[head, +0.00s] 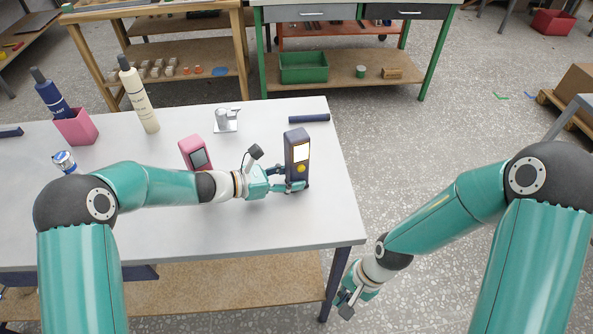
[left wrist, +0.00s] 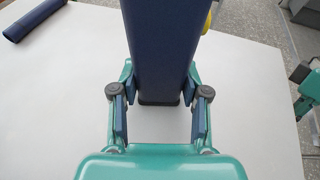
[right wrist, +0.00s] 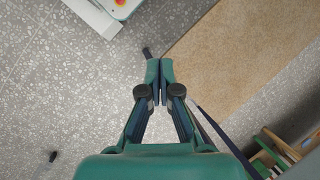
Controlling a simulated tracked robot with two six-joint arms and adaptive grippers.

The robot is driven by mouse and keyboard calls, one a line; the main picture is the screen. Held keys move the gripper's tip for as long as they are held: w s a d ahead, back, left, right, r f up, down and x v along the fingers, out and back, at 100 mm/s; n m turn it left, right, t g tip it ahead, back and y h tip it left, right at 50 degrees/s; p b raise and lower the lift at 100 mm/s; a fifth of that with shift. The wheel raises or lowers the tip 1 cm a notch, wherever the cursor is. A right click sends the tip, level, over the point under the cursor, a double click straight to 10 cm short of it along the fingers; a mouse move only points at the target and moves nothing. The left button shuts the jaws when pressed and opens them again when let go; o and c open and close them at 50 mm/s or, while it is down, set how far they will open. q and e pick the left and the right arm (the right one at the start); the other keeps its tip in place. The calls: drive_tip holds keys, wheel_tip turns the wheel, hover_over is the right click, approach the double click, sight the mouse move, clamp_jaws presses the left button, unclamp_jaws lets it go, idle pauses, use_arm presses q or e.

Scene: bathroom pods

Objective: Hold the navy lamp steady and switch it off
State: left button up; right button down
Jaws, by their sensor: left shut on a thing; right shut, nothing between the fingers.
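The navy lamp (head: 292,148) stands upright near the right end of the white table. It has a pale lit panel (head: 301,152) and a yellow round button (head: 301,169) on its face. My left gripper (head: 292,186) is shut on the lamp near its base. In the left wrist view the lamp's navy body (left wrist: 165,45) stands between the two fingers, and a sliver of yellow shows at its upper right. My right gripper (head: 350,294) is shut and empty, low beyond the table's right edge. In the right wrist view its fingertips (right wrist: 166,80) meet above the floor.
On the table (head: 180,235) are a pink device (head: 194,152), a chrome fixture (head: 227,120), a navy bar (head: 309,118), a cream bottle (head: 138,98), a pink holder (head: 77,127) with a navy bottle, and a small blue-white item (head: 64,161). The table's right edge lies between my right gripper and the lamp.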

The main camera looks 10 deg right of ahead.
drive_tip(key=w+d+r+n+t+h, duration=0.2)
drive_tip(key=w+d+r+n+t, duration=0.15)
drive_tip(key=w+d+r, duration=0.75)
drive_tip(key=w+a+r+n+t, duration=0.2)
drive_tip(key=w+r+n+t, duration=0.1)
drive_tip(key=r+n, duration=0.2)
drive_tip(key=w+a+r+n+t, duration=0.2)
drive_tip(key=a+r+n, duration=0.1)
drive_tip(key=r+n, duration=0.3)
drive_tip(key=s+a+n+y, duration=0.1)
drive_tip(key=a, duration=0.2)
drive_tip(key=s+a+f+n+y, duration=0.1)
drive_tip(key=a, duration=0.2)
drive_tip(key=s+a+n+y, duration=0.1)
drive_tip(key=a+n, duration=0.1)
drive_tip(key=a, duration=0.1)
drive_tip(key=shift+s+f, duration=0.35)
drive_tip(key=shift+f, duration=0.05)
drive_tip(key=shift+w+a, duration=0.1)
approach(297, 178)
drive_tip(key=f, duration=0.3)
drive_tip(key=shift+a, duration=0.4)
drive_tip(key=shift+w+a, duration=0.2)
drive_tip(key=shift+w, duration=0.4)
drive_tip(key=shift+w+a, duration=0.15)
drive_tip(key=shift+w, duration=0.4)
drive_tip(key=shift+w, duration=0.15)
